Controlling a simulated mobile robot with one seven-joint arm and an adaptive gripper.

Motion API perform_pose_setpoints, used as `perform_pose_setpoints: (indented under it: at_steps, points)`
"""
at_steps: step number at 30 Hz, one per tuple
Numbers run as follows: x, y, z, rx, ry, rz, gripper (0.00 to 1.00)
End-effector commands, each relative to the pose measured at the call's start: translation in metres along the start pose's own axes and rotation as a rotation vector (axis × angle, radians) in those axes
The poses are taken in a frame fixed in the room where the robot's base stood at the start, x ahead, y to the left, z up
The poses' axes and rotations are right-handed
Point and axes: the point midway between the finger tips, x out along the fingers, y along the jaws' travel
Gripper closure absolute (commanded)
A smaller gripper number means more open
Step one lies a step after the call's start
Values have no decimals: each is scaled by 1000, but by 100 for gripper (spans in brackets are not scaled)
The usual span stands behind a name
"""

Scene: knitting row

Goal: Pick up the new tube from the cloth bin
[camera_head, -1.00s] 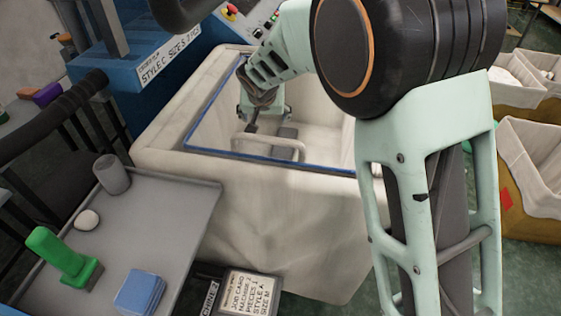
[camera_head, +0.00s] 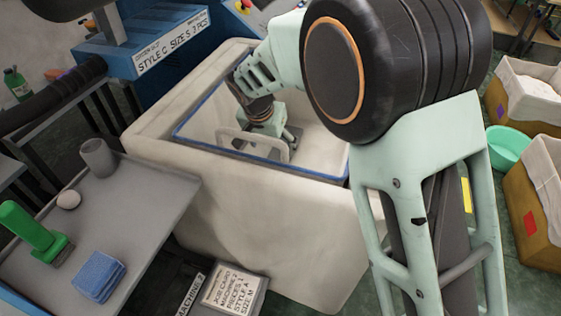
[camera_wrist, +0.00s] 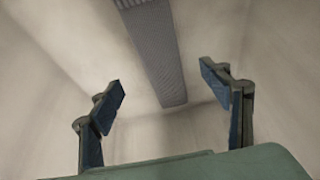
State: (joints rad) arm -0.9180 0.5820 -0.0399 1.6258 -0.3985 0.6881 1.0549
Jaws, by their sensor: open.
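The new tube (camera_wrist: 158,55) is a long, grey, ribbed knitted piece in the wrist view. It lies against the pale inside of the cloth bin, running from the top edge to between and beyond my fingertips. The cloth bin (camera_head: 260,205) is a large cream box with a blue-edged opening in the head view. In the wrist view my gripper (camera_wrist: 162,78) is open, with one finger on each side of the tube's lower end. No contact with the tube is seen.
A blue machine (camera_head: 150,40) stands behind. Other bins (camera_head: 535,200) stand right.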

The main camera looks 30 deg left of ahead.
Motion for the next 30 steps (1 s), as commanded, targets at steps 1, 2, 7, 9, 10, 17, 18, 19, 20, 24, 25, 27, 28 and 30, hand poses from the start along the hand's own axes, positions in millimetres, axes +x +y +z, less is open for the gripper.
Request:
perform_pose_setpoints:
  at_steps: [1, 2, 7, 9, 10, 17, 18, 19, 20, 24, 25, 27, 28, 30]
  points:
    - [11, 1, 1, 0, -2, 3, 29]
    - [16, 2, 1, 0, -2, 4, 29]
    - [37, 1, 0, 1, 0, 2, 29]
    - [44, 1, 0, 0, 0, 2, 29]
    - [47, 1, 0, 1, 0, 2, 29]
    - [82, 1, 0, 2, 0, 1, 29]
    - [86, 1, 0, 1, 0, 1, 29]
    - [89, 1, 0, 1, 0, 1, 29]
    - [90, 1, 0, 1, 0, 1, 29]
    - [92, 1, -1, 1, 1, 0, 29]
    - [92, 1, -1, 1, 1, 0, 29]
    - [92, 1, -1, 1, 1, 0, 29]
    - [92, 1, -1, 0, 1, 0, 29]
    - [92, 1, -1, 0, 1, 0, 37]
